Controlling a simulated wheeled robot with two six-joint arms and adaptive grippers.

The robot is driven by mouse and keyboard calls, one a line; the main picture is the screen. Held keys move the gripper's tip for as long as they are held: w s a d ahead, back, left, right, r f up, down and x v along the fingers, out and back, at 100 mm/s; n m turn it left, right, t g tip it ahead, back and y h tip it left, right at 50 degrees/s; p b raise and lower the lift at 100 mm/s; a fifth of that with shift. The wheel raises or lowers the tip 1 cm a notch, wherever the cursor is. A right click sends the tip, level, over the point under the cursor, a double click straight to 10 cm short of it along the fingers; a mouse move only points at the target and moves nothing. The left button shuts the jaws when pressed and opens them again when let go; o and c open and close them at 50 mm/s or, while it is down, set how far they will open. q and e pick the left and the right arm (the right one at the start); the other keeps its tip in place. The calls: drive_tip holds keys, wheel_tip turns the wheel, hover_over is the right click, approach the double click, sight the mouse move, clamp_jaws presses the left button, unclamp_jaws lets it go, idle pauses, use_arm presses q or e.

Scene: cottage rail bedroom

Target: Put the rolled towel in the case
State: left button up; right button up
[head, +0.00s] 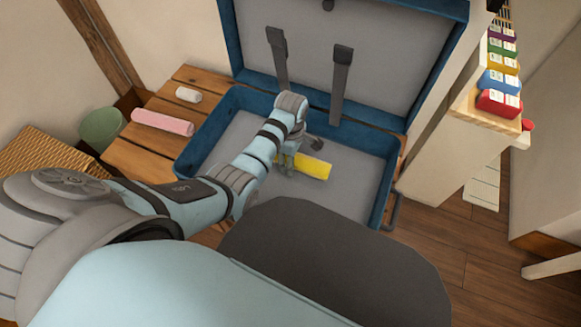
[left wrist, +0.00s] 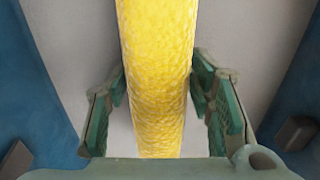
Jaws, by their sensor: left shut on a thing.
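The rolled towel (head: 312,167) is yellow and is inside the outline of the open blue case (head: 208,134) in the head view. My left gripper (head: 284,161) is at the towel's left part, and my arm hides some of it. In the left wrist view the towel (left wrist: 157,70) runs between the two green finger pads of my left gripper (left wrist: 160,105), which is closed around it. The grey case floor (left wrist: 225,40) shows behind it. I cannot tell whether the towel touches the floor. My right gripper is not in view.
The case lid (head: 350,60) stands open at the back, with two dark straps (head: 341,85). A pink roll (head: 162,122) and a small white roll (head: 188,94) lie on the wooden slats (head: 140,158) at left. A shelf with coloured boxes (head: 498,103) stands at right.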

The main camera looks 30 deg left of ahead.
use_arm(q)
wheel_tip(320, 180, down, 3)
drive_tip(key=shift+s+f+b, duration=0.1)
drive_tip(key=shift+f+b, duration=0.1)
drive_tip(key=shift+b, duration=0.65)
drive_tip(key=shift+r, duration=0.15)
drive_tip(key=shift+f, duration=0.2)
drive_tip(key=o, duration=1.2)
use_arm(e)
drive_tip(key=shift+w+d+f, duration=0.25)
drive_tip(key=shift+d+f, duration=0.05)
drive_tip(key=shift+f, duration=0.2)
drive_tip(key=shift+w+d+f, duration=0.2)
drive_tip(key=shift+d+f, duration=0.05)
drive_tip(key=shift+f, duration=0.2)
use_arm(q)
wheel_tip(320, 180, up, 12)
drive_tip(key=p, duration=0.6)
drive_tip(key=shift+p, duration=0.4)
drive_tip(key=shift+r, duration=0.3)
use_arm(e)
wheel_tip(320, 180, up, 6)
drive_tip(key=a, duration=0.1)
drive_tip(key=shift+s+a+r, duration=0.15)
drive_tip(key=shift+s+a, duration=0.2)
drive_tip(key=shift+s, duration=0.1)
